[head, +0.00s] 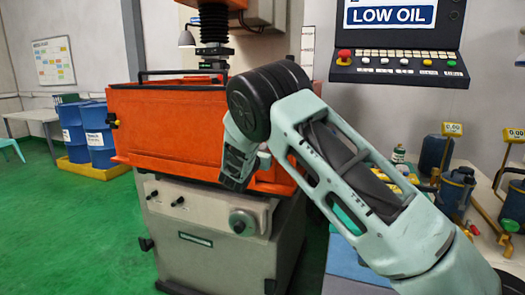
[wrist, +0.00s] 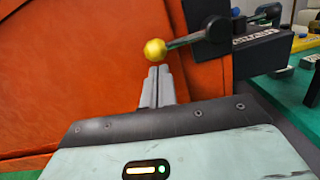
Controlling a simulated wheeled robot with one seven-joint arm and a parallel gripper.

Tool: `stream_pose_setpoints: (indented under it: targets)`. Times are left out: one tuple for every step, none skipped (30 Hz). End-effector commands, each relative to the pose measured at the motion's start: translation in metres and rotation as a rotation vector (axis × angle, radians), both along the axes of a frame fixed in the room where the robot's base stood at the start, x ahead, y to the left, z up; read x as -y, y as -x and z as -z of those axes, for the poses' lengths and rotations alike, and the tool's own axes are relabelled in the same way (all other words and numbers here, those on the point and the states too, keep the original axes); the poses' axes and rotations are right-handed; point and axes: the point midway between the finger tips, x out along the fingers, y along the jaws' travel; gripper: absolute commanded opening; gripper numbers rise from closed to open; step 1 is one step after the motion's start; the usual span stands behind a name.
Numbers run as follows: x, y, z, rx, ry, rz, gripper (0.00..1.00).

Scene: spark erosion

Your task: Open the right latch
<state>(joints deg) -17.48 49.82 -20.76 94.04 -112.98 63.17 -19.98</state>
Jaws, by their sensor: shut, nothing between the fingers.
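The right latch shows in the wrist view as a dark lever (wrist: 190,40) with a yellow ball knob (wrist: 155,50), coming from a black block (wrist: 262,52) at the right end of the orange tank (wrist: 100,60). My gripper (wrist: 158,72) is shut and empty, its fingertips just below the ball knob in the picture; whether they touch it, I cannot tell. In the head view the orange tank (head: 165,125) stands on the machine, and my arm hides the right latch. The left latch (head: 113,121), with a yellow tip, shows at the tank's left end.
The grey machine base (head: 205,225) with knobs is below the tank. A control panel (head: 400,65) hangs at the upper right. A bench with bottles and pumps (head: 455,190) stands at the right.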

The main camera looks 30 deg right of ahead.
Motion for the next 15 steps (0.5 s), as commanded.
stream_pose_setpoints:
  targets:
    - [-0.0001, 0.0000, 0.0001, 0.000, 0.000, 0.000, 0.00]
    - [-0.0001, 0.0000, 0.0002, 0.000, 0.000, 0.000, 0.00]
    - [-0.0001, 0.0000, 0.0002, 0.001, -0.001, 0.000, 0.00]
    - [-0.0001, 0.0000, 0.0002, 0.001, -0.001, 0.000, 0.00]
    - [-0.0002, 0.0000, 0.0002, 0.002, -0.002, 0.000, 0.00]
    - [-0.0003, -0.0001, 0.0002, 0.006, -0.004, 0.000, 0.00]
    - [-0.0004, -0.0002, 0.0001, 0.009, -0.007, 0.000, 0.00]
    - [-0.0005, -0.0003, 0.0000, 0.013, -0.010, 0.000, 0.00]
    - [-0.0006, -0.0005, -0.0003, 0.021, -0.016, 0.000, 0.00]
    - [-0.0008, -0.0007, -0.0006, 0.027, -0.021, 0.000, 0.00]
    - [-0.0010, -0.0009, -0.0010, 0.032, -0.025, -0.001, 0.00]
    - [-0.0011, -0.0010, -0.0019, 0.039, -0.030, 0.000, 0.00]
    - [-0.0012, -0.0011, -0.0024, 0.042, -0.033, -0.001, 0.00]
    - [-0.0013, -0.0011, -0.0029, 0.044, -0.035, 0.000, 0.00]
    - [-0.0014, -0.0012, -0.0033, 0.048, -0.038, 0.000, 0.00]
